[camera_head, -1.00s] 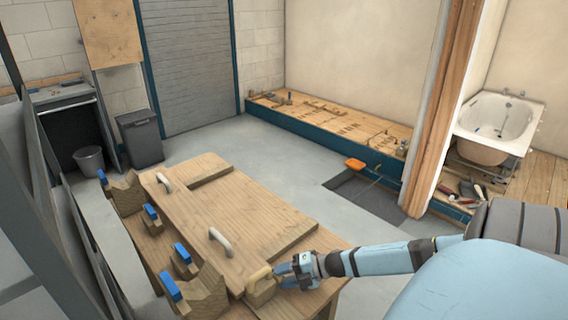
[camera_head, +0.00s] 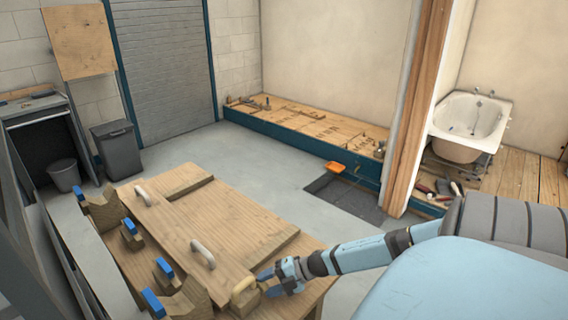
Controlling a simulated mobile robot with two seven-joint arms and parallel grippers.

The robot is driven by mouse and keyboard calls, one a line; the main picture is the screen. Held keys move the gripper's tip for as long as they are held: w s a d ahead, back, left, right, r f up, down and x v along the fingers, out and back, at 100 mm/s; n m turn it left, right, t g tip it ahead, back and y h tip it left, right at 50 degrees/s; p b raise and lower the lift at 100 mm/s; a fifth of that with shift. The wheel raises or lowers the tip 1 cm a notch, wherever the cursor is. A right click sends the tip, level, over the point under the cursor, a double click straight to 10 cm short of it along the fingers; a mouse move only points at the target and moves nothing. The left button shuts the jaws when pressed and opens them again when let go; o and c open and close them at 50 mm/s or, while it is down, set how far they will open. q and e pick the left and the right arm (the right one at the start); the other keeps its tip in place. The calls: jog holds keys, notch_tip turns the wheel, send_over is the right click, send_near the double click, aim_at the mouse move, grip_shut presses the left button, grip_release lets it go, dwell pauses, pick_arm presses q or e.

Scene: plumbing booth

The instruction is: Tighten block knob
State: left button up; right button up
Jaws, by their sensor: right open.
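A wooden block with a yellowish knob (camera_head: 244,287) sits at the near right end of the wooden workbench (camera_head: 225,218). My right gripper (camera_head: 268,282) is open, with its fingertips right beside this knob on its right side. I cannot tell whether the fingers touch it. Several wooden blocks with blue knobs stand along the left edge of the bench, among them a near one (camera_head: 154,303) and a far one (camera_head: 80,194). My left gripper is not in view.
Two pale handles stand on the bench boards, one near the middle (camera_head: 203,254) and one at the far left (camera_head: 143,196). A dark bin (camera_head: 117,149) and a grey bucket (camera_head: 64,175) stand at the back left. Open floor lies behind the bench.

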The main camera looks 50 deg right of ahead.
jog(key=p+v, duration=0.1)
jog(key=v, duration=1.2)
jog(key=shift+s, duration=0.15)
jog(key=shift+o, duration=0.5)
